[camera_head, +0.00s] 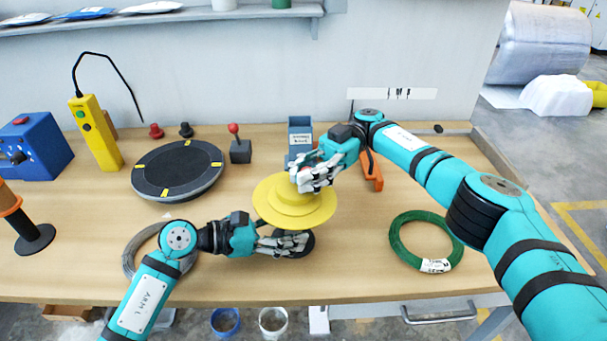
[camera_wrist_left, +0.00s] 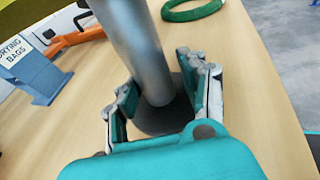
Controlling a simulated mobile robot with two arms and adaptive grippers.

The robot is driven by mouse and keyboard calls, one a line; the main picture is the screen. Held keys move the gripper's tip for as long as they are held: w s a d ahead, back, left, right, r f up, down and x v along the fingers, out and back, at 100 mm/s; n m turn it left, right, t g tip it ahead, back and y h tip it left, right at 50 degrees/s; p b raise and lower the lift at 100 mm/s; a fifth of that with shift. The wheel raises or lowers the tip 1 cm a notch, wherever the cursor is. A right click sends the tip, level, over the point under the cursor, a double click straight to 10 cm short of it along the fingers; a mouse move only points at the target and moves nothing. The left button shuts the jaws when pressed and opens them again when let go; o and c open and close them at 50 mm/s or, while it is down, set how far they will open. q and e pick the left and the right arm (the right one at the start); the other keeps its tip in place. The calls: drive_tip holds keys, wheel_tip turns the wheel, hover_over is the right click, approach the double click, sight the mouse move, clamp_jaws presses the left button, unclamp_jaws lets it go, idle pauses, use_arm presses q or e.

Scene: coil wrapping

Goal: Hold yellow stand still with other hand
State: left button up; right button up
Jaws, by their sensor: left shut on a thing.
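The yellow stand (camera_head: 270,203) has a wide yellow disc with a raised hub, and a dark round base (camera_head: 304,248) on the table. Its grey post (camera_wrist_left: 136,45) shows in the left wrist view, rising from the dark base. My left gripper (camera_head: 287,243) is low beside the base, under the disc's front edge. In the left wrist view its fingers (camera_wrist_left: 160,92) are on both sides of the post, shut on it. My right gripper (camera_head: 309,180) is over the hub at the top of the stand. Its fingertips overlap the hub, and whether it holds anything is unclear.
A green coil (camera_head: 397,236) lies at right, and a grey wire coil (camera_head: 131,255) is partly behind my left arm. A dark turntable (camera_head: 178,171) is at back left. A blue box (camera_head: 300,128) and an orange tool (camera_head: 374,180) are near my right gripper.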

drive_tip(key=o, duration=0.8)
drive_tip(key=shift+w+f, duration=0.1)
drive_tip(key=shift+f, duration=0.05)
drive_tip(key=shift+c, duration=0.2)
wheel_tip(320, 180, up, 10)
drive_tip(key=shift+r, duration=0.1)
